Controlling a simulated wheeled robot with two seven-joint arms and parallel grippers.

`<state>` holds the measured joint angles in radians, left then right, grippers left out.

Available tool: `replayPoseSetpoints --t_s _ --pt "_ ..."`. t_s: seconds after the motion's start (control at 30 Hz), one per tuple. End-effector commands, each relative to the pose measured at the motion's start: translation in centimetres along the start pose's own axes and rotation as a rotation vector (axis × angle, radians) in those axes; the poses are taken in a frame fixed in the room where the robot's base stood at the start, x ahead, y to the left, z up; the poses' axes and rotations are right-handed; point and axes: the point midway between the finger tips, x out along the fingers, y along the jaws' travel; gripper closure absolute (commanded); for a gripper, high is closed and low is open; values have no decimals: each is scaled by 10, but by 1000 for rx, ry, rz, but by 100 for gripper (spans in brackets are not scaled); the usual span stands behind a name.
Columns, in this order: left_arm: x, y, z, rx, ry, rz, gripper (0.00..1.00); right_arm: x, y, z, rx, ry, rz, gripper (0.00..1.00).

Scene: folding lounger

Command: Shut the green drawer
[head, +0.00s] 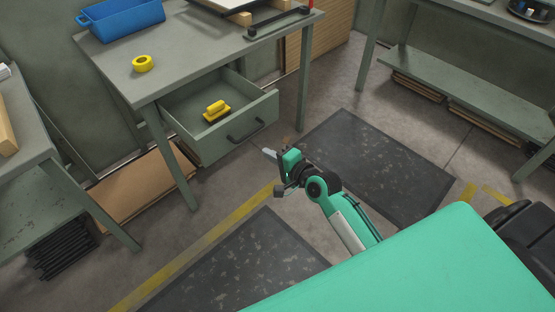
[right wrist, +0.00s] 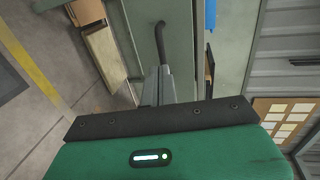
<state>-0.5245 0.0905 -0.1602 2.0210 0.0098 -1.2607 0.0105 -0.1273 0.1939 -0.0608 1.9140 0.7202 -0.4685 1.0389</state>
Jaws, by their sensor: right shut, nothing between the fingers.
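The green drawer (head: 218,145) stands open, pulled out from under the grey-green table. It has a dark bar handle (head: 246,131) on its front, and a yellow block-like object (head: 216,110) lies inside. My right gripper (head: 270,155) is shut and empty, just in front of and below the drawer front, apart from it in the head view. In the right wrist view, the shut fingers (right wrist: 158,86) point toward the dark handle (right wrist: 160,40) and the green front (right wrist: 180,25); I cannot tell the exact gap. My left gripper is not in view.
The table (head: 190,55) above bears a blue bin (head: 122,18) and a yellow tape roll (head: 143,63). Another bench (head: 30,125) stands at the left and a shelf unit (head: 470,90) at the right. Dark mats (head: 375,165) lie on the open floor.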

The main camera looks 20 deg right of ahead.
Motion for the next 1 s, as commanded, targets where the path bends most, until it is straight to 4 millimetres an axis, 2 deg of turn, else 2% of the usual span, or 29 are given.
replayPoseSetpoints --t_s 0.2,0.43,0.63,1.0 --pt "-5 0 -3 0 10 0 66 43 0 0 0 0 -1 100" --pt "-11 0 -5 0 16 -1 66 76 1 0 -1 0 0 100" --pt "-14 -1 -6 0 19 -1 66 88 1 0 -1 0 1 100" --pt "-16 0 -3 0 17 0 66 89 1 0 -1 1 1 100"
